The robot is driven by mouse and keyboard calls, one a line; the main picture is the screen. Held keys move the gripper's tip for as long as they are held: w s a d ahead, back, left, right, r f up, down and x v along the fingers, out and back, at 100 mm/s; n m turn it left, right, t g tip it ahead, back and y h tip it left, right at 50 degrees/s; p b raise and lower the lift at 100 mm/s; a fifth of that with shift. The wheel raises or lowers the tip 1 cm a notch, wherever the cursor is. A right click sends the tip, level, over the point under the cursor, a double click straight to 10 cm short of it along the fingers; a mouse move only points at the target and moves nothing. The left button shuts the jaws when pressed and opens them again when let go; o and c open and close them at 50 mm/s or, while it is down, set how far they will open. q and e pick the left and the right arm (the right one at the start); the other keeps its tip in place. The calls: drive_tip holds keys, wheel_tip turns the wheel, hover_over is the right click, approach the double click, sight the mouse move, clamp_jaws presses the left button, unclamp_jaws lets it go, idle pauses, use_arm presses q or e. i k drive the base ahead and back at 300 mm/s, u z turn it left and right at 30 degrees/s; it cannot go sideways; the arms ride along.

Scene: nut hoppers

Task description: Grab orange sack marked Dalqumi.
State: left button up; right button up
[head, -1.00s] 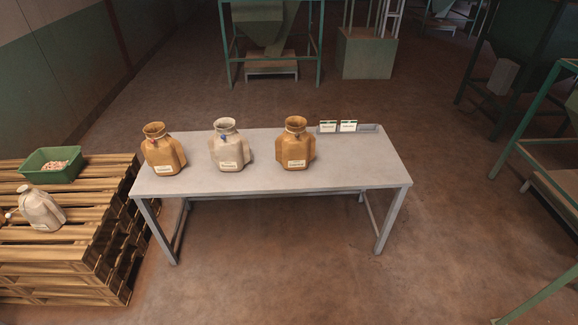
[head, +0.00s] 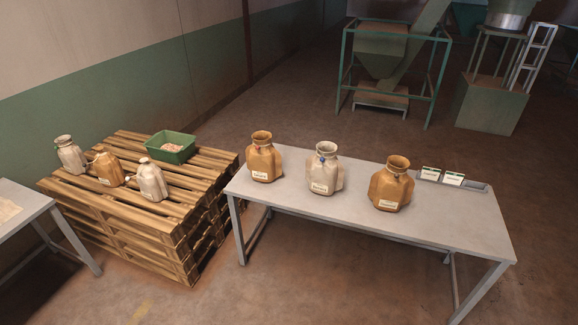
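Two orange-brown sacks stand upright on the grey table (head: 450,226): one at its left end (head: 264,160) and one right of the middle (head: 391,187). A third orange-brown sack (head: 108,170) is on the wooden pallets (head: 150,215) at the left, between two pale sacks. Each orange sack has a small white label, but the writing is too small to read, so I cannot tell which is marked Dalqumi. Neither of my grippers is in view.
A pale sack (head: 323,172) stands between the table's two orange ones. Pale sacks (head: 70,155) (head: 151,180) and a green bin (head: 171,147) are on the pallets. Small cards (head: 442,175) stand at the table's back right. Another table (head: 22,222) is at the left edge. Floor in front is clear.

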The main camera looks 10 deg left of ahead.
sight(265, 164)
drive_tip(key=u, duration=0.6)
drive_tip(key=i, duration=0.65)
drive_tip(key=u, duration=0.85)
drive_tip(key=i, duration=1.55)
drive_tip(key=z, duration=0.6)
